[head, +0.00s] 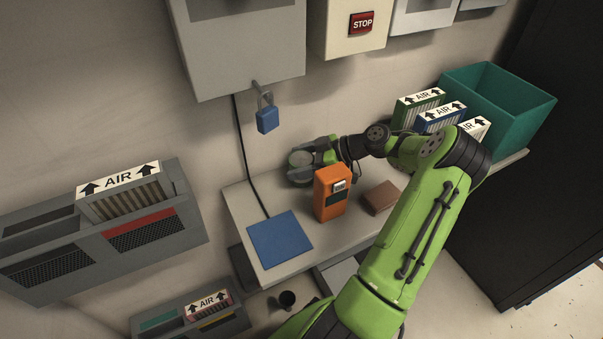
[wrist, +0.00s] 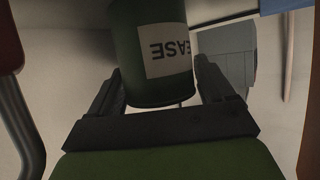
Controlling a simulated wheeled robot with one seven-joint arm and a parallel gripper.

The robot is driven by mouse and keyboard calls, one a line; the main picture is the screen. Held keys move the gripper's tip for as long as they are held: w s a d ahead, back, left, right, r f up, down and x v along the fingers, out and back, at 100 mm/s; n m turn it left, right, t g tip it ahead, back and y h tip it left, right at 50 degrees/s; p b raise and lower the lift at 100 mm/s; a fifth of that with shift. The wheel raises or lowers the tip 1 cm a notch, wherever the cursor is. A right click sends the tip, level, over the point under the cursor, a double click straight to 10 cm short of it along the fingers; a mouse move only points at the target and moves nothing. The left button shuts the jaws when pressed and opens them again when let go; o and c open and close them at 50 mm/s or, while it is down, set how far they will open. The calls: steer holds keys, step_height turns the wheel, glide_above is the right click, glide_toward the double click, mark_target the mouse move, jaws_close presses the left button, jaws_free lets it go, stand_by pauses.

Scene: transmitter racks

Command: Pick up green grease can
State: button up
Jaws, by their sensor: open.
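The green grease can (wrist: 150,50) is dark green with a white label, on which "EASE" reads upside down in the wrist view. It sits between the two fingers of my gripper (wrist: 165,85), which is open around it. A narrow gap shows beside the can. In the head view the can (head: 300,159) stands at the back of the shelf against the wall, with my gripper (head: 303,169) reaching it from the right. Part of the can is hidden by the gripper.
An orange device (head: 331,194) stands just in front of my gripper. A brown block (head: 381,197) and a blue mat (head: 279,239) lie on the shelf (head: 240,205). Air filters (head: 440,117) and a teal bin (head: 520,105) are at the right. A blue padlock (head: 267,119) hangs above.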

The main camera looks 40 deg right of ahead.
steer(key=shift+x, duration=0.8)
steer(key=shift+d, duration=0.1)
steer(key=shift+c, duration=0.3)
steer(key=c, duration=0.9)
steer(key=shift+r, duration=0.15)
